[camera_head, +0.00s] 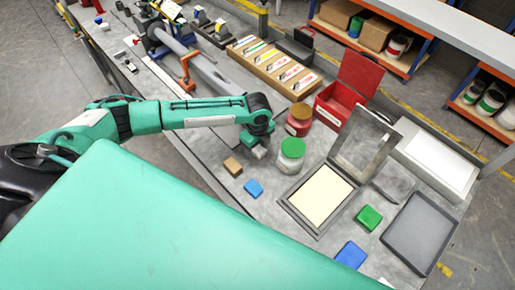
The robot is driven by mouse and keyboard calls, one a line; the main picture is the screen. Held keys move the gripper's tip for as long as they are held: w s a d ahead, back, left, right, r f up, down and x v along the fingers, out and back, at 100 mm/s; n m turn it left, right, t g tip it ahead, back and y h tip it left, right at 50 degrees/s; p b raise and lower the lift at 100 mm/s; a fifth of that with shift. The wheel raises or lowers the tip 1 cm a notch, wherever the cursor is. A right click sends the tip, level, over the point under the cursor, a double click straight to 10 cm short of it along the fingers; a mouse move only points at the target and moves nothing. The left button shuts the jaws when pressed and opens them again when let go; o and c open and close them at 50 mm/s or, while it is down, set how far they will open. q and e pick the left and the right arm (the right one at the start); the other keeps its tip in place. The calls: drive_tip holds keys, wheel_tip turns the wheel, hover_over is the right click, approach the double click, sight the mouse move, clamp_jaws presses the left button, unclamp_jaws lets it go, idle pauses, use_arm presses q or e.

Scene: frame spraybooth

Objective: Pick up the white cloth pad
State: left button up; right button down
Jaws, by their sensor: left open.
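My left arm reaches in from the left over the grey workbench. Its gripper (257,147) points down behind the brown block and left of the green-lidded jar, with its jaws open. A small whitish piece, which looks like the white cloth pad (259,153), shows right at the fingertips. The gripper partly covers it, and I cannot tell whether the fingers touch it. My right gripper is not in view.
Near the gripper are a brown block (232,165), a blue block (254,187), a green-lidded jar (291,155) and a red jar (299,119). A framed screen (321,195), red box (347,91), green block (369,217) and grey tray (419,234) stand to the right.

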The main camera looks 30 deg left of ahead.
sight(257, 148)
use_arm(q)
drive_tip(key=c, duration=0.9)
drive_tip(key=shift+c, duration=0.8)
drive_tip(key=shift+r, duration=0.1)
wheel_tip(257, 148, up, 20)
drive_tip(key=b, duration=0.4)
drive_tip(key=shift+b, duration=0.35)
